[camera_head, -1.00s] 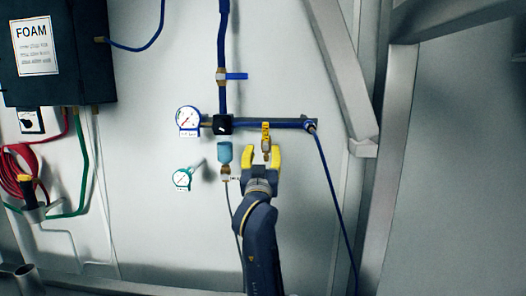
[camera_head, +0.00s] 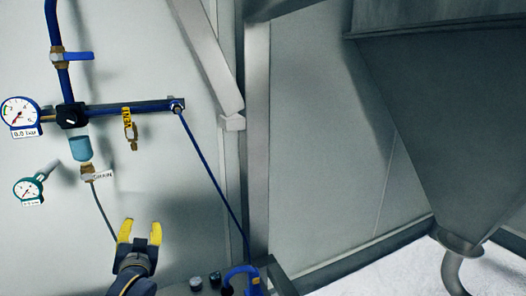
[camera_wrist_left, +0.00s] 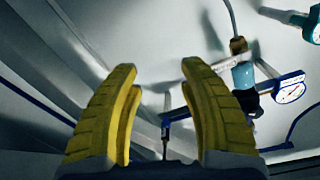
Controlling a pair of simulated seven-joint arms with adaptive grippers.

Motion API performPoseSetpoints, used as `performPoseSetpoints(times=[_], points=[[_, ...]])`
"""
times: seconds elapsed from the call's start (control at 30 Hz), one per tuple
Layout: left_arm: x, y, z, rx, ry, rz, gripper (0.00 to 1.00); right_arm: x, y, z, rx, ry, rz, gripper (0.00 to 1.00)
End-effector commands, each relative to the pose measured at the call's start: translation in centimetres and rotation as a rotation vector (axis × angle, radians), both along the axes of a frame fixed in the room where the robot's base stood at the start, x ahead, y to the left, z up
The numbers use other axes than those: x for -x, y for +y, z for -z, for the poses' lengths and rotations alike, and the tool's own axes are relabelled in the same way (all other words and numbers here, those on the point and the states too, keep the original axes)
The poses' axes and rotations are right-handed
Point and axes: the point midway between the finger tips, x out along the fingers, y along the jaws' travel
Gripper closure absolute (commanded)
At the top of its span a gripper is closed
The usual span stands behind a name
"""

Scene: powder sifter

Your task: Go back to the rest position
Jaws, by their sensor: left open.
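My left gripper (camera_head: 140,232) has yellow fingers and shows at the bottom left of the head view, below the pipework and apart from it. Its fingers are open with nothing between them; they also fill the lower part of the left wrist view (camera_wrist_left: 160,95). The brass vent valve (camera_head: 131,132) with a yellow tag hangs under the blue pipe (camera_head: 130,106), well above the gripper. My right gripper is not in view.
A pressure gauge (camera_head: 20,113), a teal gauge (camera_head: 28,189) and a light-blue filter bowl (camera_head: 81,148) are on the wall at left. A blue hose (camera_head: 215,185) runs down right of the gripper. A grey metal hopper (camera_head: 450,120) stands at right. Small knobs (camera_head: 205,280) sit at the bottom.

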Motion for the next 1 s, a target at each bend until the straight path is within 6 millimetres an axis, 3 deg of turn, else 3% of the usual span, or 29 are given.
performPoseSetpoints(times=[0.03,0.2,0.37,0.5,0.7,1.0], points=[[1.4,-0.2,2.8,-0.024,0.065,0.003,0.58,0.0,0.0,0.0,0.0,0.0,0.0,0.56],[6.1,-0.9,10.8,-0.094,0.269,0.021,0.58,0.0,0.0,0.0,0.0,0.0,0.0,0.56],[11.7,-1.5,17.4,-0.16,0.459,0.045,0.58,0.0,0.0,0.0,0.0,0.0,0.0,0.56],[17.3,-1.9,22.3,-0.216,0.621,0.072,0.58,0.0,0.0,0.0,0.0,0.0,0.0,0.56],[23.8,-2.4,26.5,-0.273,0.791,0.107,0.58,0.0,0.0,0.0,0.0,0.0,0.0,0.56],[30.3,-2.7,29.6,-0.324,0.947,0.147,0.58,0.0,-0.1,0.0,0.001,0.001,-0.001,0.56]])
